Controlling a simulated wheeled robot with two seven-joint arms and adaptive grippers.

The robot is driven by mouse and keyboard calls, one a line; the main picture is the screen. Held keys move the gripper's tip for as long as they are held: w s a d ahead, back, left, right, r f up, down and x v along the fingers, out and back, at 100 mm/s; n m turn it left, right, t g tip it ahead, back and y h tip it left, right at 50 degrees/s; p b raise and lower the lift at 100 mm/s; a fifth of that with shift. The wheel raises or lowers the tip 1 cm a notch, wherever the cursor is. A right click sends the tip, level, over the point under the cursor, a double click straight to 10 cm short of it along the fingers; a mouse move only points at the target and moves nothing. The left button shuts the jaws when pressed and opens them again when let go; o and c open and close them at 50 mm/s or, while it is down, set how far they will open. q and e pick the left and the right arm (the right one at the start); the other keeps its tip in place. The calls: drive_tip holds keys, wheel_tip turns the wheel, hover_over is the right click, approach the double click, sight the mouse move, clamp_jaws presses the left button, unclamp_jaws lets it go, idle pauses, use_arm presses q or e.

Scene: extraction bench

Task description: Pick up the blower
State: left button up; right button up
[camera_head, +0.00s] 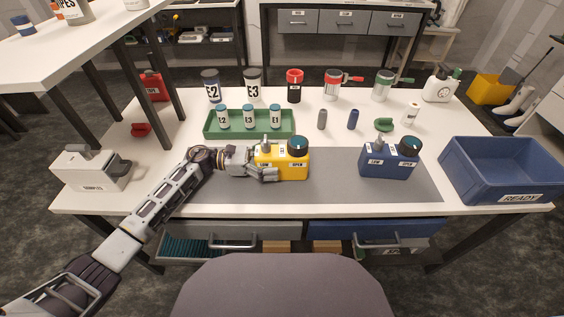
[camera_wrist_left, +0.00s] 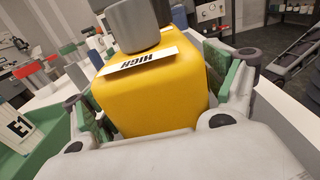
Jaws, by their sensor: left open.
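A yellow boxy unit (camera_head: 294,169) with a dark teal-topped knob and a grey nozzle-like part stands on the grey mat. A similar blue unit (camera_head: 387,164) stands to its right. No readable label says blower, so I cannot tell which it is. My left gripper (camera_head: 262,167) is at the yellow unit's left side. In the left wrist view the yellow unit (camera_wrist_left: 155,88), labelled HIGH, sits between the open fingers with green pads. Whether the pads touch it is unclear. My right gripper is not in view.
A green tray (camera_head: 207,128) with several small bottles lies behind the yellow unit. Jars stand along the back. A grey samples box (camera_head: 88,171) is at left, a blue READY crate (camera_head: 487,187) at right. The mat (camera_head: 330,185) between the two units is clear.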

use_arm(q)
drive_tip(key=shift+d, duration=0.2)
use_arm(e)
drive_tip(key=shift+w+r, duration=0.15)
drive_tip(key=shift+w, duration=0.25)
use_arm(q)
drive_tip(key=c, duration=1.3)
drive_tip(key=shift+r, duration=0.1)
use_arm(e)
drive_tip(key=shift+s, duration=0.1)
use_arm(q)
drive_tip(key=shift+r, duration=0.8)
wheel_tip(320, 180, up, 7)
drive_tip(key=shift+f+p, duration=0.1)
drive_tip(key=shift+p, duration=0.3)
drive_tip(key=shift+r, duration=0.7)
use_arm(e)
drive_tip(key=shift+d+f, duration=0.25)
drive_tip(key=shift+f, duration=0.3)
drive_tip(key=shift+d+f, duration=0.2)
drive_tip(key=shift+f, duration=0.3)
